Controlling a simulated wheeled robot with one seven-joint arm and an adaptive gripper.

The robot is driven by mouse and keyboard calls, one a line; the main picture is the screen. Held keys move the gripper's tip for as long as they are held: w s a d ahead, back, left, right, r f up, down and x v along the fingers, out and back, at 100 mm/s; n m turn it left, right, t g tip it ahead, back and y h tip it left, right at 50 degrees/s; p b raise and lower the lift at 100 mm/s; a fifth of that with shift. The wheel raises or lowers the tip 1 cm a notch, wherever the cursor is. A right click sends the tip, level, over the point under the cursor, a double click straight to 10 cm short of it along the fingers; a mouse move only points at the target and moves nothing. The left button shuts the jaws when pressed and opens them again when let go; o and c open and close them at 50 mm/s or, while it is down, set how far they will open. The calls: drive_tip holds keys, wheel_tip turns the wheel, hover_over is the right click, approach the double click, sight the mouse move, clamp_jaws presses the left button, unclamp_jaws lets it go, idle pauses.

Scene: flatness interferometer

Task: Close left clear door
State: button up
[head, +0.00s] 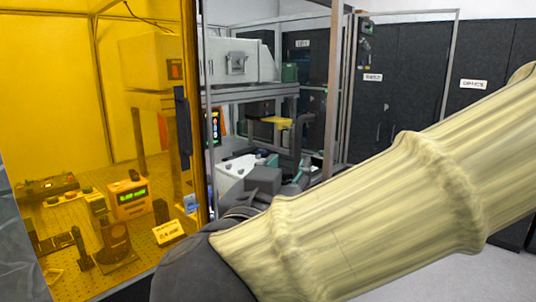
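No door that is plainly the left clear door can be picked out. A see-through amber panel (60,90) fills the left of the head view, with a dark vertical handle (182,122) near its right edge. Right of it is a framed bay, bounded on the right by a slim upright post (332,85). I cannot tell whether clear glazing fills that bay. My arm, in a beige sleeve with a dark joint at its lower end, crosses the lower right. My gripper does not show.
Behind the amber panel, small instruments and an orange box with a green display (129,198) stand on a perforated table (65,275). The bay holds a white-grey machine (235,62) on a frame. Dark cabinets (400,95) stand at the back right. Some grey floor (480,270) is clear.

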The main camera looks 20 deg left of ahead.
sight(297, 156)
drive_tip(key=w+p, duration=0.1)
drive_tip(key=w, duration=0.2)
drive_tip(key=w+a+p, duration=0.1)
drive_tip(key=w, duration=0.3)
drive_tip(key=w+p, duration=0.1)
drive_tip(key=w, duration=0.2)
drive_tip(key=shift+w+a, duration=0.3)
drive_tip(key=shift+w, duration=0.05)
clamp_jaws()
